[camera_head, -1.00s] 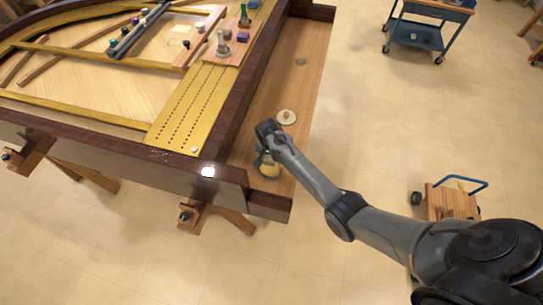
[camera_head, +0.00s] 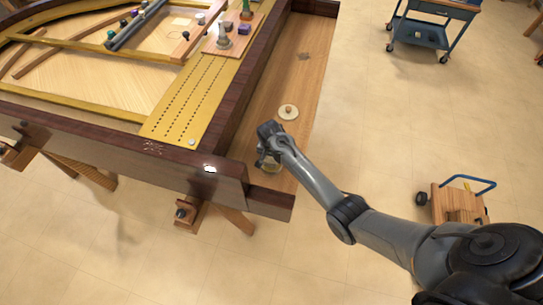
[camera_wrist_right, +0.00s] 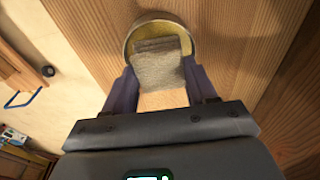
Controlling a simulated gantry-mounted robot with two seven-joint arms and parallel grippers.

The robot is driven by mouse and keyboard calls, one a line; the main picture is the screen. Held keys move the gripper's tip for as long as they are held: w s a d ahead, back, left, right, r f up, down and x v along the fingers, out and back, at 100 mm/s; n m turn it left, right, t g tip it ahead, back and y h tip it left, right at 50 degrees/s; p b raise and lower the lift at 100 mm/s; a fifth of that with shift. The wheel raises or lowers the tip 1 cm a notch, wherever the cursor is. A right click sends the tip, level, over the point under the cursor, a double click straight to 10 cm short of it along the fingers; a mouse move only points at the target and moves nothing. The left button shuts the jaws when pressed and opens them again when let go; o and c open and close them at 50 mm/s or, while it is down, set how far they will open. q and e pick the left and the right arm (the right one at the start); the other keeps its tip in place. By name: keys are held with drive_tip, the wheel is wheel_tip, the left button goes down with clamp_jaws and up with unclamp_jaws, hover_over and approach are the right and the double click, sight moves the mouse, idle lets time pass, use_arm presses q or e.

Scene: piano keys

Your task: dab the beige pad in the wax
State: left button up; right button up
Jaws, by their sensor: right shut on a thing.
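The beige pad (camera_wrist_right: 158,68) is held between the fingers of my right gripper (camera_wrist_right: 160,82) in the wrist view. The wax (camera_wrist_right: 181,40) is yellow and sits in a round, shallow tin (camera_wrist_right: 133,27). The pad overlaps the wax in that view, and I cannot tell whether it touches it. In the head view my right gripper (camera_head: 268,158) is low over the tin near the front end of the wooden shelf, hiding most of the tin and the pad. My left gripper is not in view.
A round pale lid with a knob (camera_head: 288,112) lies on the wooden shelf (camera_head: 304,72) behind the gripper. The dark piano rim (camera_head: 244,105) runs along the shelf's left. A blue cart (camera_head: 420,35) and a small wooden trolley (camera_head: 458,203) stand on the floor.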

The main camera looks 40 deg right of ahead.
sight(271, 159)
drive_tip(key=shift+f, duration=0.2)
idle(0.6)
drive_tip(key=shift+f, duration=0.3)
idle(1.3)
drive_tip(key=shift+f, duration=0.15)
idle(0.6)
wheel_tip(271, 159, up, 2)
drive_tip(key=p, duration=0.2)
drive_tip(key=shift+r+p, duration=0.25)
drive_tip(key=shift+p, duration=0.15)
wheel_tip(271, 159, up, 5)
drive_tip(key=p, duration=0.5)
drive_tip(key=shift+f, duration=0.1)
idle(0.4)
